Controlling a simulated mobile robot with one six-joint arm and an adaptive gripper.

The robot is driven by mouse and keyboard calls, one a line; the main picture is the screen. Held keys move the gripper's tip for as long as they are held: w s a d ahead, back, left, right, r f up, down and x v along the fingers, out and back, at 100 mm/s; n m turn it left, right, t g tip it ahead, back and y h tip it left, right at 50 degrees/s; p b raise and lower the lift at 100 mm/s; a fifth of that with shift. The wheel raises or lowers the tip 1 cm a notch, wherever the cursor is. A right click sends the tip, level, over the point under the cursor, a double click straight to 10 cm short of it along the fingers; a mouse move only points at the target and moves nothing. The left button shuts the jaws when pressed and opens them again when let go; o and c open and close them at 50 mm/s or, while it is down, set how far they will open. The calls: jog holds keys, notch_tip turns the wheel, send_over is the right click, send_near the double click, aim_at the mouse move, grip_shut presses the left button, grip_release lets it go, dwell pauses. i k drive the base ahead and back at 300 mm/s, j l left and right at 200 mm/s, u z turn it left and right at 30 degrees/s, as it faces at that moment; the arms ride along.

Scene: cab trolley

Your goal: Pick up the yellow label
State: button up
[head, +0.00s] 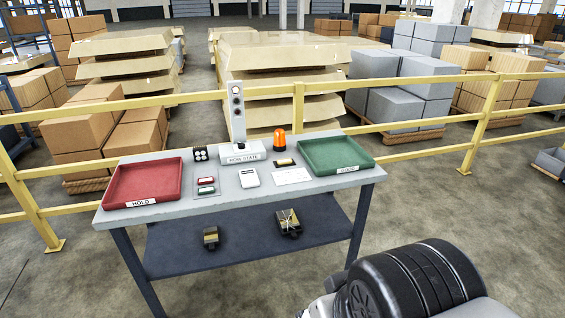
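A small dark-edged piece with a pale yellowish face (285,162) lies on the table top, in front of the orange beacon and left of the green tray. It may be the yellow label, but it is too small to be sure. A red-faced label (206,181) and a green-faced label (206,191) lie one in front of the other, right of the red tray. My gripper is not in view.
The grey table (235,206) holds a red HOLD tray (145,182), a green tray (335,154), a ROW STATE box (243,153), an orange beacon (280,140), and a white sheet (291,176). Small items lie on the lower shelf (250,245). A yellow railing (420,136) runs behind.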

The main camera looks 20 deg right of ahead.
aim_at(280, 161)
jog(key=i+l, duration=0.2)
jog(key=i, duration=0.3)
jog(key=i+l, duration=0.15)
jog(key=i, duration=0.3)
jog(key=i+l, duration=0.2)
jog(key=i, duration=0.3)
jog(key=i+l, duration=0.2)
jog(key=i, duration=0.25)
jog(key=i+l, duration=0.15)
jog(key=i, duration=0.35)
